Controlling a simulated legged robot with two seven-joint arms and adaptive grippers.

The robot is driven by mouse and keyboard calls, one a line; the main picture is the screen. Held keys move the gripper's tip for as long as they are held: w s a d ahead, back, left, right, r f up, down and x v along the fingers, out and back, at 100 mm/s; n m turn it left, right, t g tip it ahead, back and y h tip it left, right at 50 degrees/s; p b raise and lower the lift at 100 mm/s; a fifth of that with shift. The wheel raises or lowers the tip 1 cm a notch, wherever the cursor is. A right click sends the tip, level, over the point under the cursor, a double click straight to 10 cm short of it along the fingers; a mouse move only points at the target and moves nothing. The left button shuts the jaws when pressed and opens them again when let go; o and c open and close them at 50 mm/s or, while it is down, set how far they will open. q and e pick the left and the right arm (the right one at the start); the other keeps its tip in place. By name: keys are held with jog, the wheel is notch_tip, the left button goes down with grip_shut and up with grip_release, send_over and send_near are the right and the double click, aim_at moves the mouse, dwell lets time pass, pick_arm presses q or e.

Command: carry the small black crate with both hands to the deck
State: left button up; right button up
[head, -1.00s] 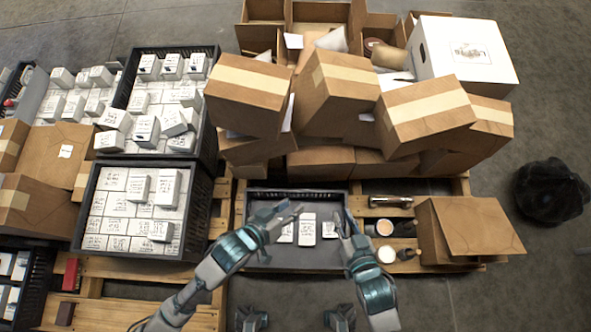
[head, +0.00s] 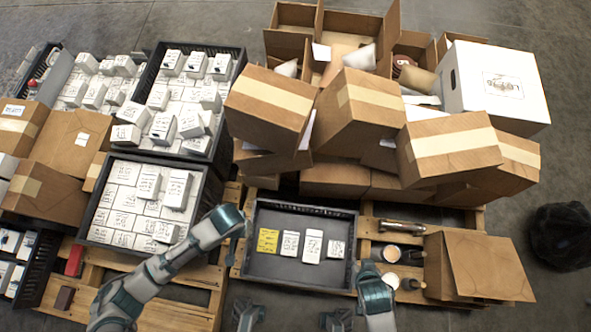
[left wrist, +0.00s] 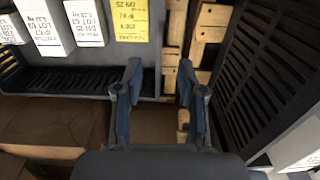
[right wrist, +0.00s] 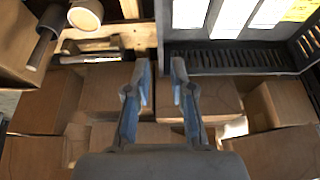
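The small black crate (head: 300,268) sits on the wooden pallet at the centre of the head view. It holds three white boxes (head: 312,246) and a yellow one (head: 267,240). My left gripper (left wrist: 160,80) is at the crate's left side, open, with the crate's side wall (left wrist: 152,55) showing between its fingertips. My right gripper (right wrist: 160,75) is at the right side, open, and the crate's wall (right wrist: 161,40) shows between its fingertips. I cannot tell whether either touches the wall. In the head view the fingertips are mostly hidden. No deck can be made out.
Cardboard boxes (head: 365,110) are piled behind the crate. Larger black crates (head: 200,190) full of white boxes stand to the left. Cans (head: 391,253) and a cardboard box (head: 478,265) are close on the right. Bare floor and a black bag (head: 562,237) lie at far right.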

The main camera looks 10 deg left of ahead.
aim_at(354, 251)
pick_arm(q)
notch_tip(354, 251, down, 16)
jog(key=shift+r, duration=0.2)
pick_arm(e)
jog(key=x, duration=1.5)
jog(key=shift+w+f, duration=0.1)
jog(key=shift+f, duration=0.15)
pick_arm(q)
jog(key=c, duration=0.4)
pick_arm(e)
jog(key=c, duration=0.4)
pick_arm(q)
grip_shut()
pick_arm(e)
grip_shut()
jog(key=shift+r, duration=0.1)
